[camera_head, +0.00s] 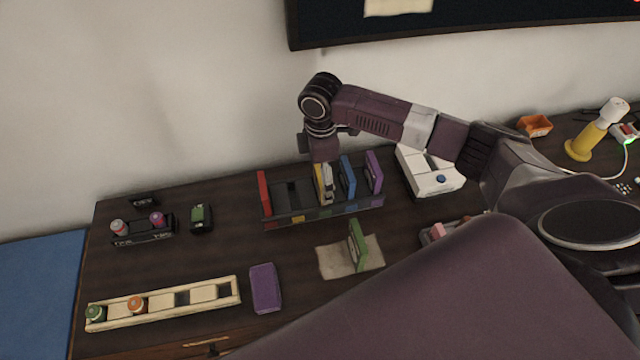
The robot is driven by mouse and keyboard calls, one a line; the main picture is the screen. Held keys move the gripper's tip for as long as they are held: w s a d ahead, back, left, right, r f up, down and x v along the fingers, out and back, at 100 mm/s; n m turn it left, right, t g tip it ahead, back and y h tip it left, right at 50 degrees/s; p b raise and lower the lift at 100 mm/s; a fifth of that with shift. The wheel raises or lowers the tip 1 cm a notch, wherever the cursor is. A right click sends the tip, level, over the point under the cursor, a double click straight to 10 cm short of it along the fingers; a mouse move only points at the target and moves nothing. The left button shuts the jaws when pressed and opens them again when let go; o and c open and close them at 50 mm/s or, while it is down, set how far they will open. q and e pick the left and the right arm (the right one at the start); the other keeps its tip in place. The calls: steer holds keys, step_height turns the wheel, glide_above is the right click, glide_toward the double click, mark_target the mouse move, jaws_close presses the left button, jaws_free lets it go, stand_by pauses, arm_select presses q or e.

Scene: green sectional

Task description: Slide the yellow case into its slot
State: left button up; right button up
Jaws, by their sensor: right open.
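The yellow case (320,194) stands about upright in the dark rack (345,210), near its middle. A red case (264,192) stands at the rack's left end; a blue case (347,177) and a purple case (373,172) stand to the right of the yellow one. My right gripper (325,172) points down at the top of the yellow case and is open. Its fingers partly hide the case, and I cannot tell whether they touch it or how deep the case sits. My left gripper is not in view.
A green case (357,246) stands on a beige mat (335,262) in front of the rack. A purple box (265,288) and a cream tray (205,297) lie front left. A white device (420,178) stands right of the rack. My arm covers the front right.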

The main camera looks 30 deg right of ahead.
steer(key=f, duration=0.2)
steer(key=shift+w+f, duration=0.2)
steer(key=shift+f, duration=0.2)
steer(key=shift+f+p, duration=0.3)
steer(key=shift+f, duration=0.2)
steer(key=c, duration=1.2)
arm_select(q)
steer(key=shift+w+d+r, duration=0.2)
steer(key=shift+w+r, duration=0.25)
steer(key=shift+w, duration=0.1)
arm_select(e)
steer(key=shift+c, duration=0.5)
